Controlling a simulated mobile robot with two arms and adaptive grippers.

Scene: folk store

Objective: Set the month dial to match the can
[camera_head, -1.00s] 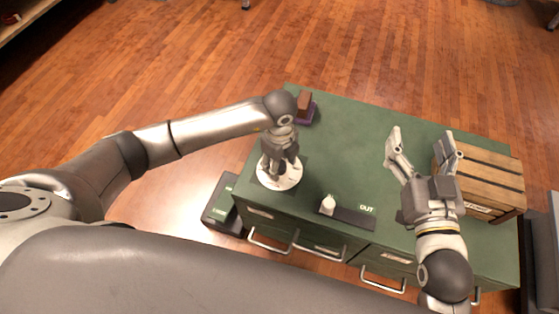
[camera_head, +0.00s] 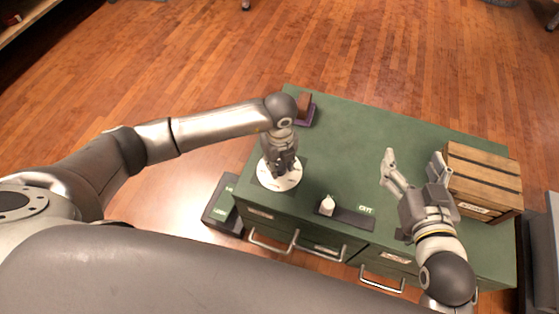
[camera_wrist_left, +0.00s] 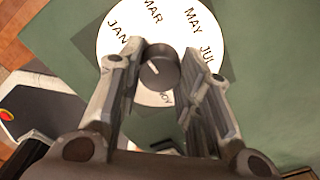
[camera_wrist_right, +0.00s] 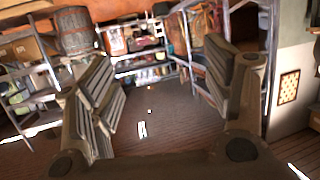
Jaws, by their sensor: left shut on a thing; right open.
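The month dial is a white disc (camera_head: 287,184) at the left front of the green cabinet top. The left wrist view shows its face (camera_wrist_left: 175,25) with JAN, MAR, MAY and JUL readable. Its dark round knob (camera_wrist_left: 160,68) carries a white line pointing up-left, roughly between JAN and MAR. My left gripper (camera_head: 281,170) is shut on the knob from above. A small white container (camera_head: 327,204), possibly the can, stands on a black strip; I cannot read a month on it. My right gripper (camera_head: 412,160) is open and empty above the cabinet's right half.
A black strip marked OUT (camera_head: 352,217) lies at the front edge. A wooden crate (camera_head: 484,178) stands at the right, close to my right gripper. A brown block (camera_head: 304,105) sits on a purple base at the back left. The cabinet's middle (camera_head: 350,145) is clear.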

